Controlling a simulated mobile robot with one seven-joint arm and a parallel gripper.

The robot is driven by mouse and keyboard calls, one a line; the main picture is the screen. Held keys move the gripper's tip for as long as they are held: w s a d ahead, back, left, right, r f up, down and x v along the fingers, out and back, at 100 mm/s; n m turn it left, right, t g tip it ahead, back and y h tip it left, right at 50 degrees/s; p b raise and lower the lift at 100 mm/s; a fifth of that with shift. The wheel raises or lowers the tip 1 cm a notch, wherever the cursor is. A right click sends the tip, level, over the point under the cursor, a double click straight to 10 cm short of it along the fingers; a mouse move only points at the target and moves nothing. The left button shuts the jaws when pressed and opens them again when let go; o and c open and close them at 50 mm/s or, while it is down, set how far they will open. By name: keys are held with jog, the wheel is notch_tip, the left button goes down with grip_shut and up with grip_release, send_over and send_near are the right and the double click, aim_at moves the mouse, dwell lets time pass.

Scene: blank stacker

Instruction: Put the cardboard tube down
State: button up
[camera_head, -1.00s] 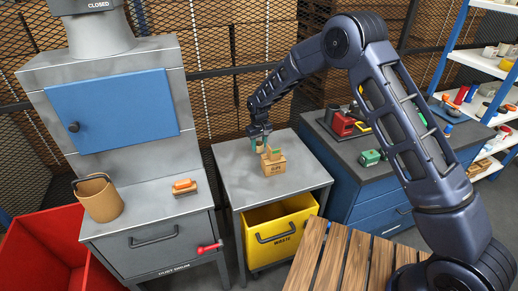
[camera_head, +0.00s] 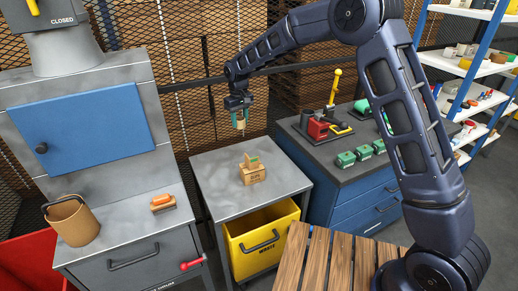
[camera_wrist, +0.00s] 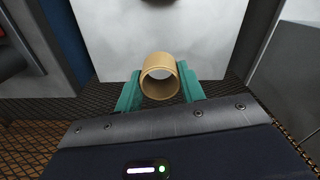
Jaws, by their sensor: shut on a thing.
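The tan cardboard tube (camera_wrist: 160,78) is held between the two teal fingers of my gripper (camera_wrist: 160,92) in the wrist view, its open end facing the camera. In the head view my gripper (camera_head: 239,121) hangs in the air above the back edge of the small grey table (camera_head: 215,180). The tube (camera_head: 240,124) shows there as a small tan patch between the fingers. It is clear of the table top.
A small cardboard box (camera_head: 252,175) with things in it stands on the grey table. A yellow waste bin (camera_head: 262,238) sits below. A brush (camera_head: 163,203) and a brown bucket (camera_head: 72,222) are on the left cabinet. Green blocks (camera_head: 362,153) and a red device (camera_head: 318,129) stand on the blue bench.

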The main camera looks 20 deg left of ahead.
send_over(280, 169)
notch_tip(280, 169, down, 20)
jog(key=shift+w+r, duration=0.1)
dwell(0.5)
jog(key=o, duration=0.9)
jog(key=shift+o, duration=0.2)
notch_tip(280, 169, up, 12)
